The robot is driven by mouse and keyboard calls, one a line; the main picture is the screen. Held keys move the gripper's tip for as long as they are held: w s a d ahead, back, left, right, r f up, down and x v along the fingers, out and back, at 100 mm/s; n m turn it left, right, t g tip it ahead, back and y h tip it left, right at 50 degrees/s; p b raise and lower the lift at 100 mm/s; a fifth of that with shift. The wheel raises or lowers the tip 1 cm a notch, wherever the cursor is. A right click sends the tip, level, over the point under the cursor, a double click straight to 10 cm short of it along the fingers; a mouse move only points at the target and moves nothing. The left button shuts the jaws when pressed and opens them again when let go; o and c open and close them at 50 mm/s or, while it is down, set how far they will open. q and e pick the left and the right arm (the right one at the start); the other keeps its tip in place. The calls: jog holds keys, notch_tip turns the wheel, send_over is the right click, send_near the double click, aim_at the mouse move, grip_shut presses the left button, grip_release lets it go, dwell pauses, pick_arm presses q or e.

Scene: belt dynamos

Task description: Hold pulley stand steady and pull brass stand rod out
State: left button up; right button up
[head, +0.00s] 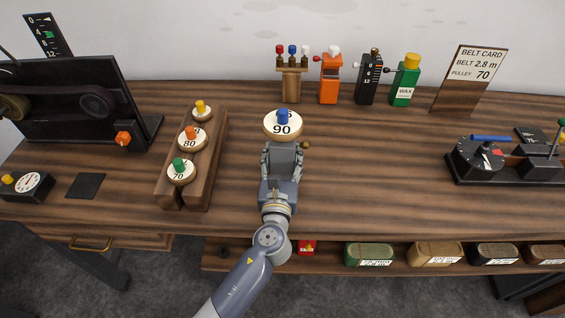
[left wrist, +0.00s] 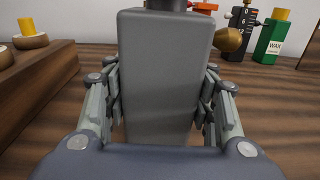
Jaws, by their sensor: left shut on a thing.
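The grey pulley stand (left wrist: 165,75) fills the middle of the left wrist view, upright between my left gripper's fingers (left wrist: 162,95). In the head view my left gripper (head: 282,165) is shut around the stand. The round white pulley marked 90 (head: 282,127), with a blue knob, sits on top of it. The brass stand rod shows as a rounded brass end (left wrist: 230,40) sticking out to the right of the stand; it also shows small in the head view (head: 304,145). The rest of the rod is hidden. My right gripper is in neither view.
A wooden rack (head: 208,155) with several numbered pulleys stands to the left. A black machine (head: 75,100) is at the far left. Several bottles and holders, including a green wax bottle (head: 405,82), line the back.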

pick_arm(q)
jog(key=shift+w+r, duration=0.1)
jog(key=shift+w, duration=0.4)
jog(key=shift+s+f+b, duration=0.1)
jog(key=shift+f+b, duration=0.25)
jog(key=shift+f, duration=0.1)
jog(key=shift+f, duration=0.15)
dwell(0.6)
dwell(0.5)
